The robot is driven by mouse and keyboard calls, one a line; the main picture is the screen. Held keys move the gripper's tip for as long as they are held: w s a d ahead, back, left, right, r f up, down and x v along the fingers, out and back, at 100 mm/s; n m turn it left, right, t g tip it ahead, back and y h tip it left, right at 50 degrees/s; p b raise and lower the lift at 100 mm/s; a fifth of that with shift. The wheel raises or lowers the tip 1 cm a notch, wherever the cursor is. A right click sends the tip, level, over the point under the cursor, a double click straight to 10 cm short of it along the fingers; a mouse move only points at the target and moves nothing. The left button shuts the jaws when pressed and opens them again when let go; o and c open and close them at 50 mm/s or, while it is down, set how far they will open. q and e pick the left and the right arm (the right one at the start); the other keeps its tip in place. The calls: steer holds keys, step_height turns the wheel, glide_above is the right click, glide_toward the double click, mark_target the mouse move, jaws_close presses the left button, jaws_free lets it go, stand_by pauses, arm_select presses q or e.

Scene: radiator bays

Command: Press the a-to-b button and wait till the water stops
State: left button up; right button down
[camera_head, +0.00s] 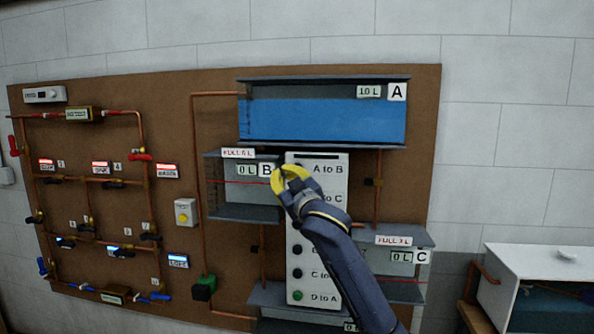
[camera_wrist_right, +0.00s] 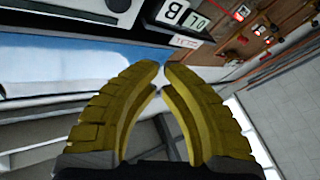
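The white button panel (camera_head: 331,232) hangs on the brown board, with rows labelled "A to B", "to C", "C to" and "D to A". The button beside "A to B" (camera_head: 328,169) is hidden behind my right gripper (camera_head: 289,180). The gripper's yellow fingers are shut and empty in front of the panel's upper left; contact cannot be told. In the right wrist view the fingertips (camera_wrist_right: 161,66) nearly meet. Tank A (camera_head: 325,78) reads 10 L and holds blue water. Tank B (camera_head: 232,213) reads 0 L and looks empty. My left gripper is not in view.
Tank C (camera_head: 405,292) reads 0 L at the lower right. A white-topped cabinet (camera_head: 555,262) stands at right. My right forearm covers part of the panel.

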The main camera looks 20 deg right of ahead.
steer(key=w+d, duration=0.4)
steer(key=w, duration=0.3)
steer(key=shift+w, duration=0.25)
steer(key=shift+w+d, duration=0.35)
steer(key=shift+w, duration=0.45)
stand_by(2.7)
steer(key=shift+s, duration=0.1)
steer(key=shift+s+a, duration=0.4)
steer(key=shift+s, duration=0.3)
stand_by(0.3)
steer(key=shift+s+a, duration=0.4)
steer(key=shift+s, duration=0.35)
steer(key=shift+s+a, duration=0.35)
steer(key=shift+s, duration=0.4)
steer(key=shift+s+a, duration=0.4)
steer(key=shift+s, duration=0.35)
